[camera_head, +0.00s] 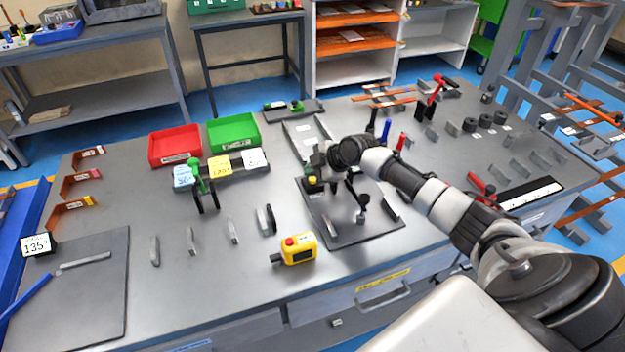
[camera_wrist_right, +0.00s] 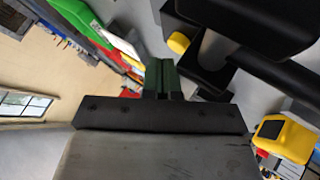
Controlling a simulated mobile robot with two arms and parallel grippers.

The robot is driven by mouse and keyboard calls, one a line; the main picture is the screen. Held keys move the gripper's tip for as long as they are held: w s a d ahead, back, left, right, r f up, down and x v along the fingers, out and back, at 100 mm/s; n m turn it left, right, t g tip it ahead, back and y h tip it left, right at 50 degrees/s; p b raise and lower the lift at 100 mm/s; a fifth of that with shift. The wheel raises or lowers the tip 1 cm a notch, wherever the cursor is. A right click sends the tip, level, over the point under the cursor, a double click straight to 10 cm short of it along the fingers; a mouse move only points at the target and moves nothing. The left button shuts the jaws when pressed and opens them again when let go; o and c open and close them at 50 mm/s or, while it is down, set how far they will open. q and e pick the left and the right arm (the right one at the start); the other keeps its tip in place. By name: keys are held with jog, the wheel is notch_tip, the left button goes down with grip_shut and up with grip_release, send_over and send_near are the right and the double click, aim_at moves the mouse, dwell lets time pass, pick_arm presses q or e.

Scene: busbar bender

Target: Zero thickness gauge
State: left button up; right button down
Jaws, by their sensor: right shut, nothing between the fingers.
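A dark stand with a yellow button (camera_head: 312,181) stands at the left back of a dark plate (camera_head: 345,236) on the workbench; I cannot tell for sure that it is the thickness gauge. In the right wrist view a yellow round cap (camera_wrist_right: 178,43) shows beside a black body. My right gripper (camera_head: 319,160) is just above and behind the yellow button in the head view, apparently apart from it. Its fingers (camera_wrist_right: 161,80) are shut and empty. My left gripper is not in view.
Red (camera_head: 175,146) and green (camera_head: 233,132) bins stand behind labelled blocks at the left. A black-knobbed lever (camera_head: 362,201) rises from the plate, close to my right gripper. Several metal strips lie in front. Red-handled tools stand at the right.

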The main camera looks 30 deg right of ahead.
aim_at(312, 180)
jog(key=shift+f+b, duration=0.5)
jog(key=shift+f, duration=0.15)
dwell(0.6)
jog(key=shift+r, duration=0.1)
dwell(0.3)
jog(key=shift+r+p, duration=0.55)
jog(key=shift+r, duration=0.25)
jog(key=shift+r+p, duration=1.65)
jog(key=shift+r, duration=0.85)
